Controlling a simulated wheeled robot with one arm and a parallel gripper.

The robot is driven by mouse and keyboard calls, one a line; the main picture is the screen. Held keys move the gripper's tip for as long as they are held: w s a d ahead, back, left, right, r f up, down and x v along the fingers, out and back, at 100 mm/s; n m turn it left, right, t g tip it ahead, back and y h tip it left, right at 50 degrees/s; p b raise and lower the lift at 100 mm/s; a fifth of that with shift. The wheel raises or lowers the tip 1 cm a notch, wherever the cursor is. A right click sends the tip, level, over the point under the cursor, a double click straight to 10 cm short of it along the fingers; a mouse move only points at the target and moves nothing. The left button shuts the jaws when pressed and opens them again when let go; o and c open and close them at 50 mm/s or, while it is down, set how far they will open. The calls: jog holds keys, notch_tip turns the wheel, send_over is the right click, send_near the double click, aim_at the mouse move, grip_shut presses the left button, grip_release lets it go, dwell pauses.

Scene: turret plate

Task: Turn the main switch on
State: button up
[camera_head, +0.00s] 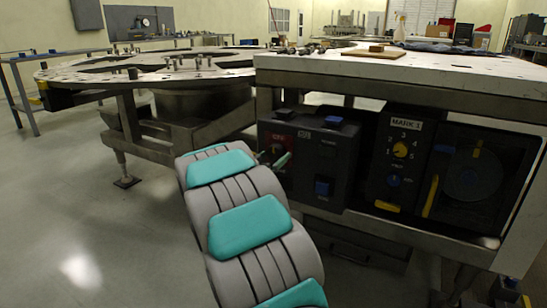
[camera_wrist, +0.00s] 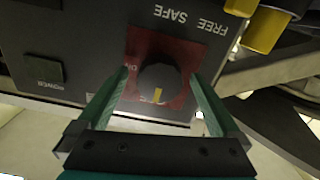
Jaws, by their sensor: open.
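The main switch is a round black knob (camera_wrist: 158,82) on a red square plate (camera_wrist: 185,55) in the wrist view. Its yellow mark points to the bottom of the picture, where the lettering appears upside down. A small label lies left of the knob, partly hidden by a finger. My gripper (camera_wrist: 160,78) is open, with one green finger on each side of the knob. Whether the fingers touch it I cannot tell. In the head view, the red plate (camera_head: 282,138) is at the left of the dark control box, with my gripper (camera_head: 273,160) in front of it.
The white-topped bench (camera_head: 440,68) overhangs these panels. Open floor (camera_head: 80,220) lies to the left.

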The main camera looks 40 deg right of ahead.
jog(key=shift+w+d, duration=0.2)
jog(key=shift+d, duration=0.25)
jog(key=c, duration=1.3)
